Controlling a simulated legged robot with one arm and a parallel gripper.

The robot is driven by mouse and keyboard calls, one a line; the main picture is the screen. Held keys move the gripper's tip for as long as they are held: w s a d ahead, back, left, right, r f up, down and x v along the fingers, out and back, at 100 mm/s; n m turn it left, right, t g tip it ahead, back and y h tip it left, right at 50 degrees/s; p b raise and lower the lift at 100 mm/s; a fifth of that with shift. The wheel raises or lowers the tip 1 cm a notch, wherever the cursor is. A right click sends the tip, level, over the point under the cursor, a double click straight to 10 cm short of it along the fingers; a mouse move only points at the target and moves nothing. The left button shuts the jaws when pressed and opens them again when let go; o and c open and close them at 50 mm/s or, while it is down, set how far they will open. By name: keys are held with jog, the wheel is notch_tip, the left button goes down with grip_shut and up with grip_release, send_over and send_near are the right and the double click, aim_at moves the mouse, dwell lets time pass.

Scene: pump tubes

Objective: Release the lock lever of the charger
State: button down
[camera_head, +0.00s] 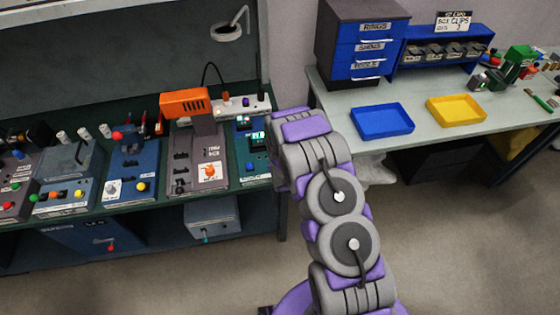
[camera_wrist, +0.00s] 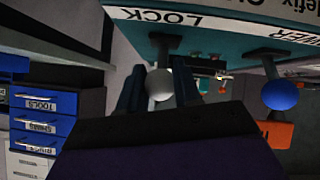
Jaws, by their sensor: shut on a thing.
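The charger is a teal box in the wrist view (camera_wrist: 225,45), with a white LOCK label above one lever. The lock lever (camera_wrist: 159,84) has a white ball knob on a dark stem. My gripper (camera_wrist: 160,92) has its two dark fingers on either side of this knob and is shut on it. A second lever with a blue ball (camera_wrist: 281,95) sits to the right, under a partly cut-off label. In the head view, a teal device with a lit green display (camera_head: 257,137) stands at the bench's right end, beside my arm, and my gripper is hidden there.
An orange-topped machine (camera_head: 185,103) and a power strip (camera_head: 240,104) stand left of my arm. A blue drawer cabinet (camera_head: 365,50), a blue tray (camera_head: 381,121) and a yellow tray (camera_head: 456,110) are on the right-hand table. The floor in front is clear.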

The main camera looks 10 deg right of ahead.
jog(key=shift+s+f+t, duration=0.4)
jog(key=shift+s+t, duration=0.15)
jog(key=shift+t, duration=0.15)
jog(key=c, duration=0.8)
grip_release()
jog(key=shift+r, duration=0.1)
jog(key=shift+s+a+r, duration=0.1)
jog(key=shift+s+r, duration=0.2)
jog(key=shift+s, duration=0.05)
jog(key=p+v, duration=1.1)
jog(key=v, duration=0.5)
jog(key=shift+s+p, duration=0.15)
jog(key=shift+p, duration=0.15)
